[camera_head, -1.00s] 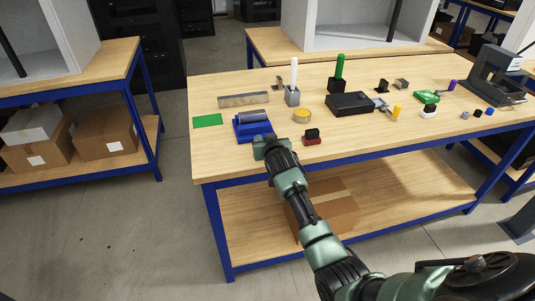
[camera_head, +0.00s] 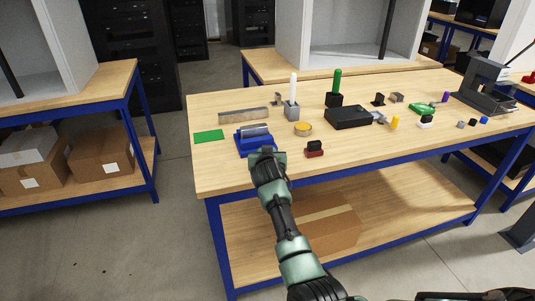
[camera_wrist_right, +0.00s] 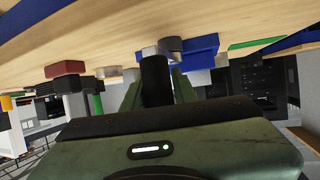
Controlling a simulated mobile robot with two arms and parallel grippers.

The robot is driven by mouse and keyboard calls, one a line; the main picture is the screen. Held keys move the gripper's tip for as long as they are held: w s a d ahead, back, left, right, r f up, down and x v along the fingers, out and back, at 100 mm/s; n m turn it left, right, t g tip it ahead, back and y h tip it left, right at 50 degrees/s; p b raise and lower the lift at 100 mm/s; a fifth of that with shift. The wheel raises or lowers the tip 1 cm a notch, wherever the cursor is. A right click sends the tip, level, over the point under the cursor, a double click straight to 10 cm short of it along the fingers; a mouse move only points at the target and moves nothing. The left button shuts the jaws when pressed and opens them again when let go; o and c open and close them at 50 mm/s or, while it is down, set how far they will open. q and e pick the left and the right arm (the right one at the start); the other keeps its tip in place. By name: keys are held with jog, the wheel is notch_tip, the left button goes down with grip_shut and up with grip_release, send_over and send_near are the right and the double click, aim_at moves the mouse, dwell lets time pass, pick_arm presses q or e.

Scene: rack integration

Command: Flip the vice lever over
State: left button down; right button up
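A blue block with a grey metal cylinder on top, which looks like the vice (camera_head: 256,146), sits near the left front of the table. Its lever is not clearly distinguishable. My right gripper (camera_head: 263,153) is at the front right side of the vice, by the table's front edge. In the right wrist view the blue body (camera_wrist_right: 200,50) and round grey parts lie just beyond the gripper (camera_wrist_right: 157,88). Its green fingers are apart with a dark upright shape between them; I cannot tell whether they touch anything. My left gripper is in neither view.
A red and black block (camera_head: 314,149) stands just right of the gripper. A green sheet (camera_head: 209,135) lies left of the vice, and a grey bar (camera_head: 243,115) behind it. A yellow-topped round part (camera_head: 303,129) and a black box (camera_head: 348,117) are further right. The front left tabletop is clear.

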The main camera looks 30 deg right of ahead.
jog(key=shift+o, duration=1.1)
jog(key=shift+w, duration=0.1)
jog(key=shift+a, duration=0.1)
jog(key=v, duration=0.7)
jog(key=shift+s+r+b, duration=0.2)
jog(key=shift+s+b, duration=0.1)
jog(key=shift+s, duration=0.05)
jog(key=shift+a, duration=0.1)
